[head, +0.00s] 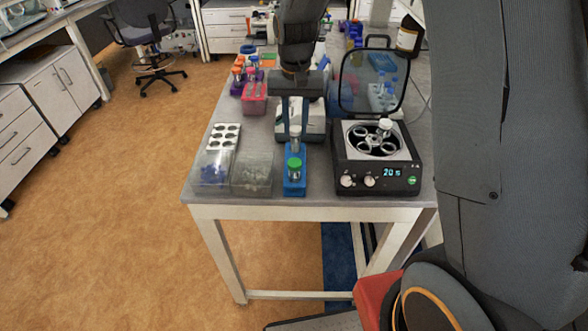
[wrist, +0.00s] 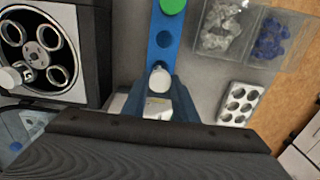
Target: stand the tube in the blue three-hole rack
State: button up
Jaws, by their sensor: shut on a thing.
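The blue three-hole rack (head: 295,188) stands near the table's front edge, left of the centrifuge. A green-capped tube (head: 295,166) stands in its near hole; the cap also shows in the wrist view (wrist: 173,5). The rack's middle hole (wrist: 164,39) is empty. My gripper (head: 295,138) points down over the far end of the rack. Its blue fingers are shut on a white-capped tube, whose cap (wrist: 158,78) shows between them in line with the holes. The fingers and cap hide the far hole, so I cannot tell whether the tube's lower end is in it.
The black centrifuge (head: 376,182) stands to the right, lid (head: 372,82) raised, with a white-capped tube (head: 385,128) in its rotor. Clear bins (head: 252,175) and a white holed block (head: 223,137) stand left. A pink rack (head: 254,98) is farther back.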

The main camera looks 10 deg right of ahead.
jog(key=shift+f, duration=0.65)
jog(key=o, duration=1)
jog(key=shift+r, duration=0.15)
notch_tip(320, 180, up, 8)
jog(key=b, duration=0.2)
jog(key=shift+f+b, duration=0.2)
jog(key=shift+b, duration=0.15)
jog(key=shift+s, duration=0.1)
